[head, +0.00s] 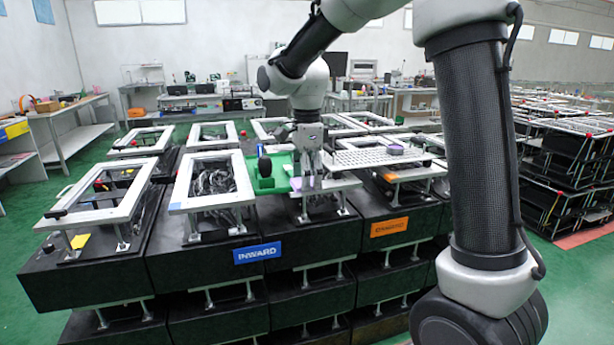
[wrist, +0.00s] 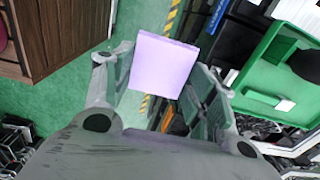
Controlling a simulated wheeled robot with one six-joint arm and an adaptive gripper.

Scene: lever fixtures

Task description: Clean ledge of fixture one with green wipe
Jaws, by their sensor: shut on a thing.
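My gripper (head: 307,183) is shut on a lavender square pad (wrist: 163,65), which sits between the two fingers in the wrist view. In the head view only a small purple edge of it shows by the fingers, above a light ledge (head: 338,185) on a black fixture. A green tray (head: 262,186) stands just left of the gripper. It also shows at the right of the wrist view (wrist: 252,103), with a small pale block (wrist: 284,105) and a dark round thing in it.
A perforated white plate (head: 365,158) with a purple-grey puck (head: 394,149) is right of the gripper. Black box fixtures with white frames (head: 213,184) crowd around. A blue INWARD sign (head: 257,253) and an orange sign (head: 390,227) are on box fronts. Green floor is open at left.

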